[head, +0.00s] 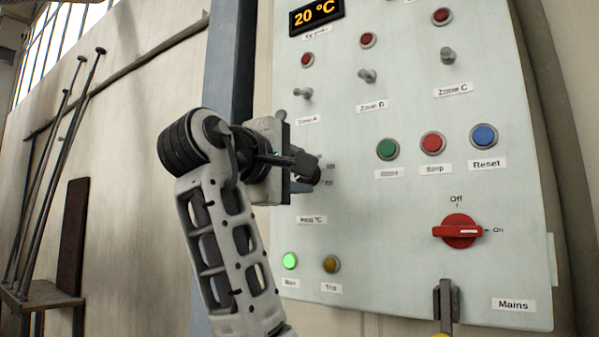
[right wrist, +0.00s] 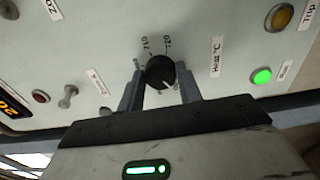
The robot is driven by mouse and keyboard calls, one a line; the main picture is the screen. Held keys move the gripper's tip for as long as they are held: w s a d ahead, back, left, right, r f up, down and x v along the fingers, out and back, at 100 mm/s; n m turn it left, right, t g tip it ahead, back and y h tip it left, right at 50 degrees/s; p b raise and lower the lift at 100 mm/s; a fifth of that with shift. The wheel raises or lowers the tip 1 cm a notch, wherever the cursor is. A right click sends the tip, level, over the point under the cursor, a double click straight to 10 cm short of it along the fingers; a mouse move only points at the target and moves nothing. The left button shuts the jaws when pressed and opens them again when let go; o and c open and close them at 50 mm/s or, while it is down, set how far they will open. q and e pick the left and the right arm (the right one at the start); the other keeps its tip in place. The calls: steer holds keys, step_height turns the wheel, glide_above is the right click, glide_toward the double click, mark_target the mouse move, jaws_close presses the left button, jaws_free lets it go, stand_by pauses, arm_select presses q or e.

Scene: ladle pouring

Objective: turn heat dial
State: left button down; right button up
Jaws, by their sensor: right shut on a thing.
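The heat dial is a black round knob (right wrist: 161,70) with a white pointer mark, on the pale panel beside a "Heat °C" label. Printed numbers ring it in the right wrist view. My right gripper (right wrist: 160,86) is shut on the dial, one finger on each side. In the head view the gripper (head: 296,165) reaches the panel's left side, and the dial (head: 308,168) is partly hidden by the fingers. The display (head: 316,14) above reads 20 °C. My left gripper is not in view.
The panel (head: 400,215) also carries zone toggle switches (head: 367,76), a green button (head: 388,148), a red Stop button (head: 433,143), a blue Reset button (head: 484,136) and a red mains switch (head: 459,231) pointing to On. A green lamp (head: 290,261) is lit below the dial.

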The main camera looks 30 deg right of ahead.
steer(key=o, duration=1)
steer(key=b+v, duration=0.3)
steer(key=v, duration=1.3)
steer(key=shift+w, duration=0.1)
